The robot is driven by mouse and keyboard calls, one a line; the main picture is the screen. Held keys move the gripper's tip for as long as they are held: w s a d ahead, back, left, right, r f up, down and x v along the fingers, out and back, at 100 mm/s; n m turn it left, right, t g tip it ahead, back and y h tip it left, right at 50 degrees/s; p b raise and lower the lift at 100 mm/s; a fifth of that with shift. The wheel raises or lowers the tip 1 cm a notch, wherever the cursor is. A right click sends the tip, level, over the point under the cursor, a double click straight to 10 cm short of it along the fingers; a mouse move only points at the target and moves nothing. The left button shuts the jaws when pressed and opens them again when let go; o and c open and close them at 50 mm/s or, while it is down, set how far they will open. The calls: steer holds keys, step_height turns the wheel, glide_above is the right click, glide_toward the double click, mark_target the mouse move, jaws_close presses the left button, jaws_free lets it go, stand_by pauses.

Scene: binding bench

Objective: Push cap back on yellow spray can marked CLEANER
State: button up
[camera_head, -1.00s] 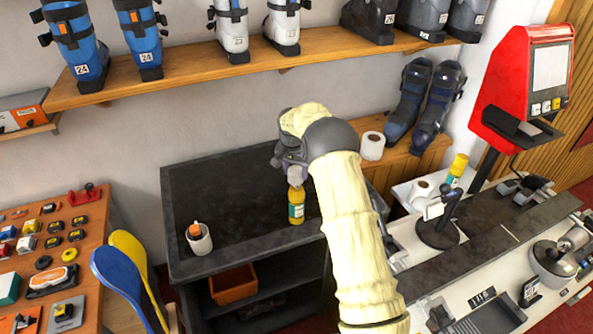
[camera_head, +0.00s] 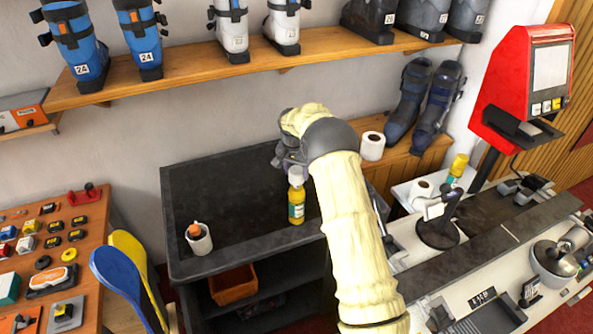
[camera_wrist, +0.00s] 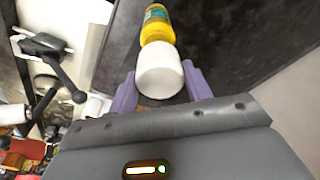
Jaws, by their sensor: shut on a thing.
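The yellow spray can (camera_head: 297,207) stands upright on the dark bench top, with a green and white label too small to read. Its white cap (camera_head: 296,175) is at the can's top, in line with it; I cannot tell whether it is fully seated. My gripper (camera_head: 288,160) is above and behind the can. In the wrist view, the purple fingers of my gripper (camera_wrist: 160,86) are shut on the white cap (camera_wrist: 159,70) from both sides. The yellow can (camera_wrist: 156,28) shows just beyond the cap.
A white mug (camera_head: 199,240) with an orange item stands left on the dark bench (camera_head: 240,225). Another yellow can (camera_head: 458,165) and paper rolls are to the right. A boot shelf (camera_head: 200,66) runs above. The bench around the can is mostly clear.

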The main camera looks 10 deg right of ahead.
steer(key=shift+f+b, duration=1.15)
steer(key=shift+f, duration=0.85)
stand_by(1.3)
steer(key=o, duration=1.5)
steer(key=shift+r, duration=0.1)
steer(key=shift+r+p, duration=2.1)
steer(key=shift+r, duration=1.35)
steer(key=shift+c, duration=0.5)
jaws_close()
